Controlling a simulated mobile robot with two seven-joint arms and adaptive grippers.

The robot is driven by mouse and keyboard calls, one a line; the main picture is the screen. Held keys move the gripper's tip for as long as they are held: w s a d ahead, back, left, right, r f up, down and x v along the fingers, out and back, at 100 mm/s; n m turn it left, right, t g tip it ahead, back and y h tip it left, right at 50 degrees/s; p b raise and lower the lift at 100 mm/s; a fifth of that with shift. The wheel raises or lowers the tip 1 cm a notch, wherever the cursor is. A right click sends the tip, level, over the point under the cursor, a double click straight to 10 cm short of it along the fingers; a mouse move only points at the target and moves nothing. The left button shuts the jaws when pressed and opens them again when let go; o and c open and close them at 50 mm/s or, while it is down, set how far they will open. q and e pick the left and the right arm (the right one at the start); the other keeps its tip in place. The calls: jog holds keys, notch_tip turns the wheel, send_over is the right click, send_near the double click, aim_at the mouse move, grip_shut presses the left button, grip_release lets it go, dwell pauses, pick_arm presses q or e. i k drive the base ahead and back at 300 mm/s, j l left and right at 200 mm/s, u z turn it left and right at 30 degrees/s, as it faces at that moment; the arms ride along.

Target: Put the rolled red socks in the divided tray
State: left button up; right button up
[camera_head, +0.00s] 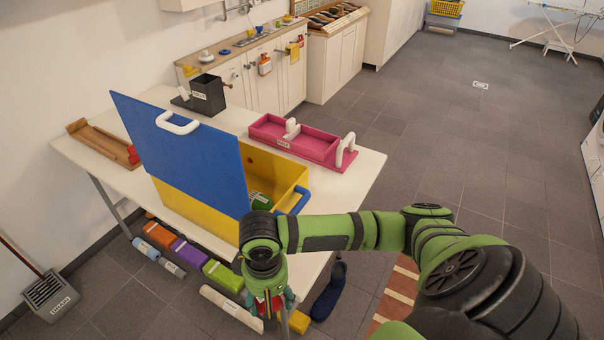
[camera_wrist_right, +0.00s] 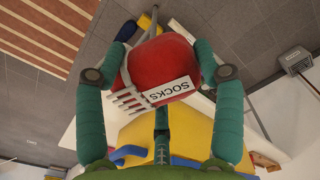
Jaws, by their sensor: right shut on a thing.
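The rolled red socks (camera_wrist_right: 160,62), with a white SOCKS label, are clamped between the two green fingers of my right gripper (camera_wrist_right: 162,75) in the right wrist view. In the head view my right gripper (camera_head: 268,304) points down at the near edge of the white table, with the socks mostly hidden under it. A pink tray (camera_head: 292,142) with white upright handles stands at the table's far right, well beyond the gripper. It looks like the divided tray, but its inside is only partly visible. My left gripper is not in view.
A yellow box (camera_head: 292,172) with a raised blue lid (camera_head: 180,150) stands on the table (camera_head: 357,172) between my gripper and the tray. A black bin (camera_head: 207,93) and a wooden rack (camera_head: 100,140) stand farther back. Several coloured packages lie on the floor.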

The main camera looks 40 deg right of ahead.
aim_at(311, 146)
jog(key=i+l, duration=0.1)
jog(key=l, duration=1.65)
jog(key=i+l, duration=0.15)
jog(key=l, duration=1.6)
jog(key=l+u, duration=0.5)
jog(key=l, duration=1.15)
jog(key=u, duration=0.9)
jog(key=i, duration=0.5)
